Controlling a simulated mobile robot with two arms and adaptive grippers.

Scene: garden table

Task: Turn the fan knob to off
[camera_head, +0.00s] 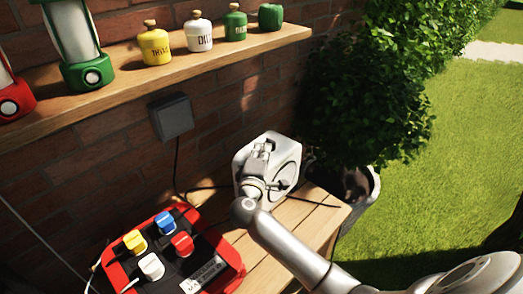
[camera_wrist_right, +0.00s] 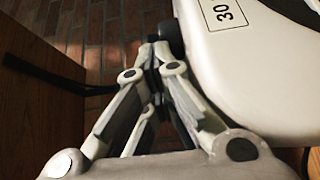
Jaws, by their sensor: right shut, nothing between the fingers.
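The fan (camera_head: 287,158) looks like a white, rounded box on the wooden table against the brick wall. My right gripper (camera_head: 260,148) is in front of it and hides part of its face. In the right wrist view the fan's white casing (camera_wrist_right: 265,75) fills the upper right, with a "30" label. The right gripper's fingertips (camera_wrist_right: 155,55) are together with nothing between them. A dark round piece (camera_wrist_right: 170,38), perhaps the knob, sticks out of the casing beside the tips. I cannot tell whether they touch it or how it is turned. My left gripper is not in view.
A red box (camera_head: 112,268) with several coloured knobs stands left of the fan. A dark wall box (camera_head: 172,117) has a cable hanging down. A shelf (camera_head: 130,73) above holds lanterns and small bottles. A bush (camera_head: 370,90) stands behind the fan.

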